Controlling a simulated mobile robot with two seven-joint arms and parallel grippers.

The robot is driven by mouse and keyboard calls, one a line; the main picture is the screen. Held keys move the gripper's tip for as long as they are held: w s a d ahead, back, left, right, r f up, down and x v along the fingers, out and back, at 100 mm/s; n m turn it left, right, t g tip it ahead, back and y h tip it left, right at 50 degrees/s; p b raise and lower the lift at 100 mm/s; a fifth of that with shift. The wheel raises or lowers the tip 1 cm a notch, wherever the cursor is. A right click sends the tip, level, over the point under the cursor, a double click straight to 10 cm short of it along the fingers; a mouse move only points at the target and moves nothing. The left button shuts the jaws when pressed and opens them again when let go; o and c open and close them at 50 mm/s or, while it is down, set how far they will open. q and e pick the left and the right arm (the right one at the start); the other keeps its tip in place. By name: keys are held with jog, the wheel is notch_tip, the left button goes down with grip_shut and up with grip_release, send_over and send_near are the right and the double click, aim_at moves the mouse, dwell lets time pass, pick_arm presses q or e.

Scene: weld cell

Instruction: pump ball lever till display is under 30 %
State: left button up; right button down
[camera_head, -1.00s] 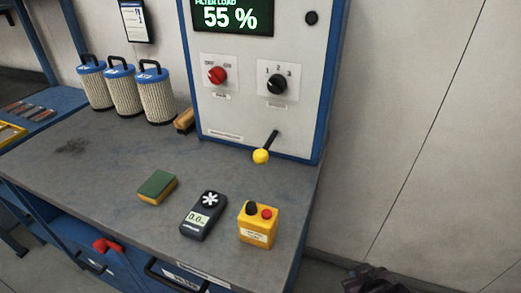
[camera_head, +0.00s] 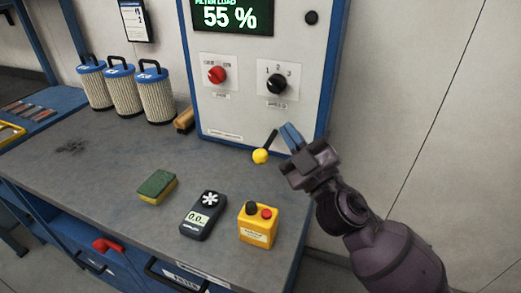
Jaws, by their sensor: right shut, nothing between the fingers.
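The ball lever (camera_head: 261,155) has a yellow ball on a short black rod at the lower part of the white cabinet (camera_head: 225,115). The rod slants down, with the ball low. The display (camera_head: 232,17) at the cabinet's top reads 55 % under the words FILTER LOAD. My right gripper (camera_head: 289,134) has blue fingertips and is shut and empty. It is just right of the lever's rod in the picture and appears apart from the ball. My left gripper is not in view.
On the bench (camera_head: 110,185) are a sponge (camera_head: 157,186), a dark meter (camera_head: 203,215) and a yellow button box (camera_head: 258,224). Several filter cartridges (camera_head: 155,95) stand at the back left. The cabinet has a red knob (camera_head: 217,74) and a black knob (camera_head: 277,84).

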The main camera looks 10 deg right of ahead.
jog(key=a+r+n+g+y, duration=0.3)
jog(key=a+n+g+y, duration=0.95)
jog(key=n, duration=0.65)
jog(key=w+d+f+n+g+h, duration=0.1)
jog(key=w+d+h, duration=0.9)
jog(key=h, duration=0.6)
jog(key=shift+w+f, duration=0.4)
jog(key=shift+w, duration=0.4)
jog(key=shift+a+f+g, duration=0.1)
jog(key=shift+g, duration=0.15)
